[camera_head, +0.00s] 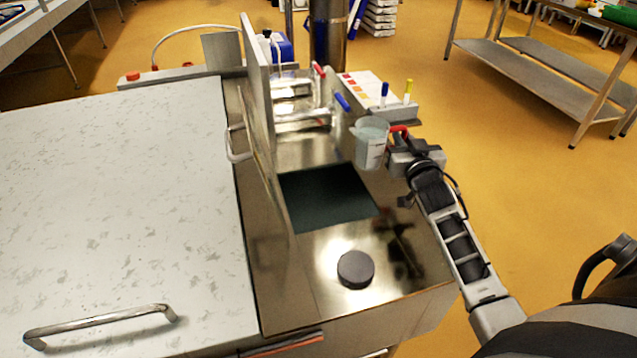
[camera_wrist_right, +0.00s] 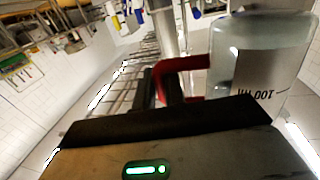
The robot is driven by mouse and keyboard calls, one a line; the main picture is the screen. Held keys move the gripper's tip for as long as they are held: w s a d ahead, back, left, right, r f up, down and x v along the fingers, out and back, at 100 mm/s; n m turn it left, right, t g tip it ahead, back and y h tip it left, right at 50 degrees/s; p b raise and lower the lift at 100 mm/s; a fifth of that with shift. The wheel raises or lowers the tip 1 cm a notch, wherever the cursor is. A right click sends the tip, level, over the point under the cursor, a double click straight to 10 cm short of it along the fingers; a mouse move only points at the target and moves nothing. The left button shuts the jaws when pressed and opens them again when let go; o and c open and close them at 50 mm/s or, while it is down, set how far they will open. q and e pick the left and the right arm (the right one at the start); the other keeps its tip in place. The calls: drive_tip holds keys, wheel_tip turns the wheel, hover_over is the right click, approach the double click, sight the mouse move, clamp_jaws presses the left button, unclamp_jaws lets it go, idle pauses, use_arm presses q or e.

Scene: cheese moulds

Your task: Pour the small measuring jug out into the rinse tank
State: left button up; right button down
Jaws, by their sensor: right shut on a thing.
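The small measuring jug (camera_head: 371,145) is clear, with a red handle and dark print on its side. My right gripper (camera_head: 402,141) is shut on the red handle and holds the jug in the air over the right edge of the steel worktop, nearly upright. In the right wrist view the jug (camera_wrist_right: 258,65) fills the upper right, and its red handle (camera_wrist_right: 182,68) lies at the fingers. Its contents look pale; I cannot tell the level. A shiny metal recess (camera_head: 300,118) behind the worktop may be the rinse tank; its inside is not clear. My left gripper is not in view.
A dark square (camera_head: 328,197) and a round black puck (camera_head: 355,269) are on the steel worktop. An upright panel (camera_head: 258,75) stands to the left, beside a white speckled lid (camera_head: 120,200). A side shelf with a colour chart (camera_head: 362,88) and blue and yellow markers stands behind the jug.

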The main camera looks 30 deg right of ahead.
drive_tip(key=shift+w+d+r+h, duration=0.1)
drive_tip(key=shift+w+d+h, duration=0.05)
drive_tip(key=shift+d, duration=0.25)
drive_tip(key=shift+w+d+r+h, duration=0.1)
drive_tip(key=shift+d+h, duration=0.05)
drive_tip(key=shift+d, duration=0.2)
drive_tip(key=shift+f, duration=0.15)
